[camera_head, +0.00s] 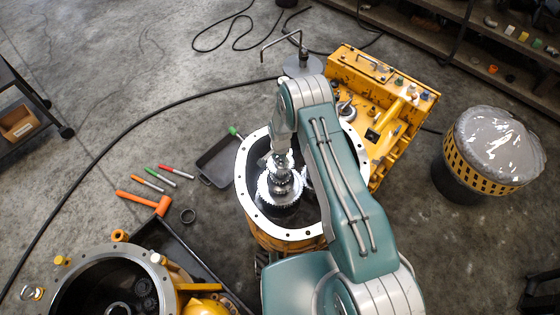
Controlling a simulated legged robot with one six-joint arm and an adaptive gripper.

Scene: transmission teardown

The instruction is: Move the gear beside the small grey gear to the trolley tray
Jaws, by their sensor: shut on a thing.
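My gripper (281,160) points down into the open yellow housing with a pale flanged rim (247,200). It is shut on a shiny metal gear part (281,178) at the top of a stack on a shaft. A wider toothed silver gear (268,192) shows just below, inside the housing. I cannot tell whether the held part is clear of the stack. Another bit of metal gear shows to the right, partly hidden by my arm, so I cannot pick out the small grey gear. A dark wheeled trolley (30,90) stands at the left edge; its tray is mostly out of view.
A shallow dark tray (214,172) lies left of the housing. Pens and an orange hammer (150,203) lie on the floor. Another round housing (68,278) is at lower left. A yellow machine casing (405,95) and a wrapped drum (490,150) stand right. Floor at upper left is mostly clear, with cables.

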